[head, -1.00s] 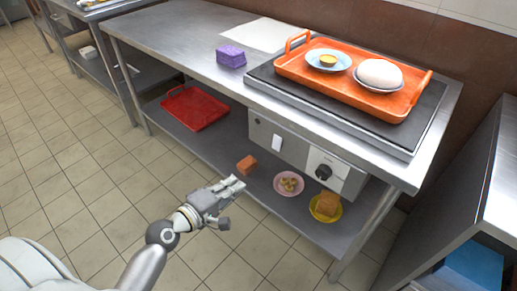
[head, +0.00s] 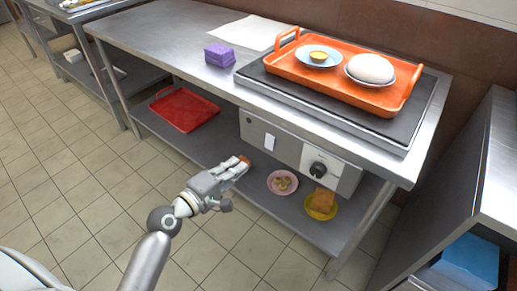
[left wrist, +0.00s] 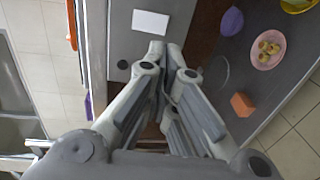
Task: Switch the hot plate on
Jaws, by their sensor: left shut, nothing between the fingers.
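The hot plate (head: 425,112) is a black slab on the steel table, with an orange tray (head: 392,102) on it. Below the tabletop, its grey control box (head: 254,131) carries a white rectangular plate (head: 269,142) and a black round knob (head: 318,169) on a white panel. My left gripper (head: 245,162) is shut and empty, in front of and below the white plate, with a gap seen from the head. My right gripper is not in view.
The tray holds a blue plate (head: 305,60) and a white bowl. A purple block (head: 220,55) stands on the tabletop. The lower shelf holds a red tray (head: 185,108), a pink plate (head: 273,188), a yellow plate (head: 312,211) and an orange-brown block (left wrist: 242,104).

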